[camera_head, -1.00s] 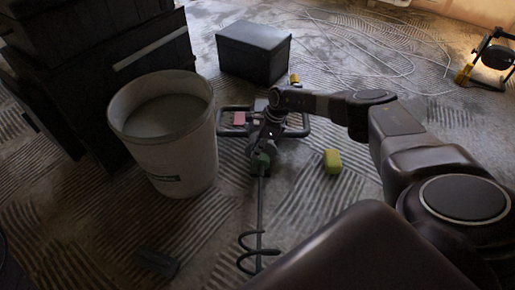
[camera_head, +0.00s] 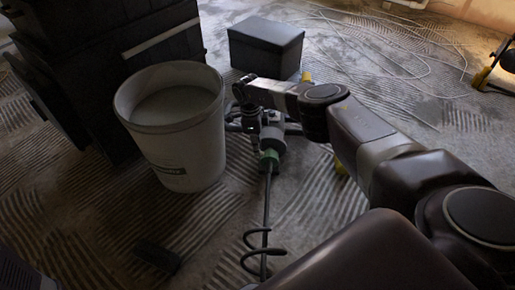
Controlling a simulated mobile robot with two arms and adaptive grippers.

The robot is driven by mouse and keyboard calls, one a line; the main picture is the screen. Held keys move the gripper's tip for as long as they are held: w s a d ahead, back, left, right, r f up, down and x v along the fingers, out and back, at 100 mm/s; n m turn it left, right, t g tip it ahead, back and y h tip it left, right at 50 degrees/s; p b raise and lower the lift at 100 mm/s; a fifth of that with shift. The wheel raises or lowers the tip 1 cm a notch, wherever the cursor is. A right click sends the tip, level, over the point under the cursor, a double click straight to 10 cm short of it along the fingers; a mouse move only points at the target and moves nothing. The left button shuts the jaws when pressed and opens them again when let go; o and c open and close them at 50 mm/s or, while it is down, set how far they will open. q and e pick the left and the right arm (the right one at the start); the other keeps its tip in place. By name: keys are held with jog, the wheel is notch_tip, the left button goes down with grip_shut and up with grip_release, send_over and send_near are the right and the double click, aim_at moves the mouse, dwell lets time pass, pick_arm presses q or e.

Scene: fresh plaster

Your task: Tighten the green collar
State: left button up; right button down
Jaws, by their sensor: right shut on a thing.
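A mixer with a dark handle frame (camera_head: 292,129) lies on the floor in the middle of the head view. Its green collar (camera_head: 269,158) sits where the long dark shaft (camera_head: 266,200) with a spiral paddle joins the body. My right gripper (camera_head: 266,147) reaches down from the upper left of the collar and is shut on it. Its fingertips are small and dark, so the exact contact is hard to see. My right arm hides part of the handle frame. My left gripper is not in view.
A white bucket (camera_head: 178,150) with grey contents stands left of the mixer. Black stacked cases (camera_head: 90,70) are behind it. A dark box (camera_head: 265,50) stands behind the mixer. A pale cable loops across the back floor.

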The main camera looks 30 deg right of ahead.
jog(key=c, duration=1.9)
grip_release()
jog(key=shift+a, duration=0.1)
jog(key=shift+c, duration=0.2)
notch_tip(320, 180, up, 10)
